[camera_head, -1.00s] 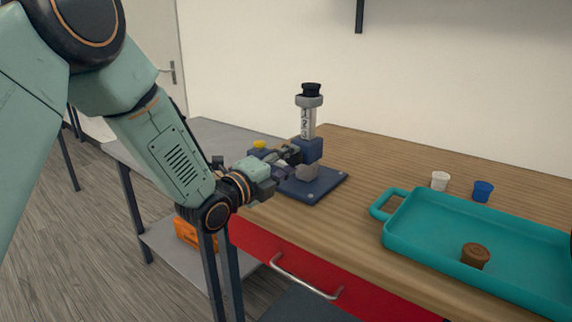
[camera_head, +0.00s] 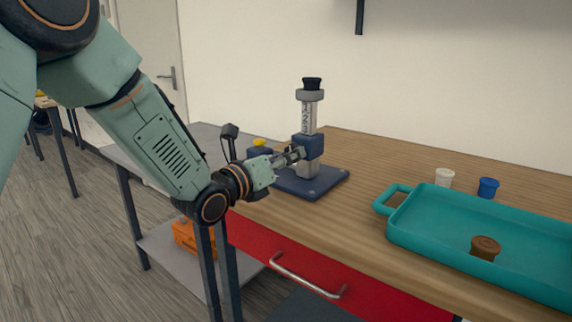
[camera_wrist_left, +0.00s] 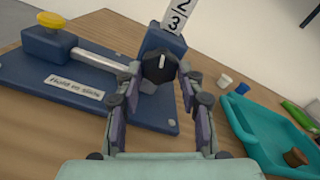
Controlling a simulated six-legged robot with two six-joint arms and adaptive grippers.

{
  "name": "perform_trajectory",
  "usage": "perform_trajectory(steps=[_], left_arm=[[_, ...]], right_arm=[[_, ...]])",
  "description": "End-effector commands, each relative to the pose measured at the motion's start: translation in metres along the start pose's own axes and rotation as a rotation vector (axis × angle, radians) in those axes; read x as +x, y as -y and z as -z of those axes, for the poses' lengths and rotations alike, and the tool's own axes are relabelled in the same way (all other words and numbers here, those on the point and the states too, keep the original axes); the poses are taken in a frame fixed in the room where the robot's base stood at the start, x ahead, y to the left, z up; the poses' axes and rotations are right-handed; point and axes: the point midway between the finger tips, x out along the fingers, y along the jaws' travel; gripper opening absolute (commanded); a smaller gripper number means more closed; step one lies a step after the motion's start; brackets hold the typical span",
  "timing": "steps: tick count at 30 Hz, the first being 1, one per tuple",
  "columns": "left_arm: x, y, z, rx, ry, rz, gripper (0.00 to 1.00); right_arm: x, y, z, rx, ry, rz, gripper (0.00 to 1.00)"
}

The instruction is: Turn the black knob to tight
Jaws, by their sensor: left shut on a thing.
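The black knob (camera_wrist_left: 159,67), with a white pointer line, sits on the side of a blue block (camera_wrist_left: 165,40) on the stand. The line looks close to upright in the left wrist view. My left gripper (camera_head: 293,156) reaches the stand from the left, and its fingers (camera_wrist_left: 157,78) are shut on the knob from both sides. In the head view the fingers hide the knob. The stand has a blue base (camera_head: 318,186) and an upright numbered scale (camera_head: 309,118) with a black cap (camera_head: 312,84). I see no readable "tight" mark. My right gripper is not in view.
A yellow button (camera_wrist_left: 58,20) on a blue housing and a metal rod (camera_wrist_left: 95,58) lie left of the knob. A teal tray (camera_head: 400,232) holding a brown cap (camera_head: 485,247) is at right. White (camera_head: 444,177) and blue (camera_head: 488,187) cups stand behind it.

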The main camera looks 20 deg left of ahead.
Motion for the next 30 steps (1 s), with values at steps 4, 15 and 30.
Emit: perform_trajectory(steps=[4, 15, 30], left_arm=[[0.001, 0.0, -0.004, 0.106, 0.013, 0.003, 0.07], [0.001, 0.0, -0.005, 0.255, 0.013, 0.002, 0.07], [0.001, 0.001, -0.006, 0.281, 0.013, 0.002, 0.07]], right_arm=[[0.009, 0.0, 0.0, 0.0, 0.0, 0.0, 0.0], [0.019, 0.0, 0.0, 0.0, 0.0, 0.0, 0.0], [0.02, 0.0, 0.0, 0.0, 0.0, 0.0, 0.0]])
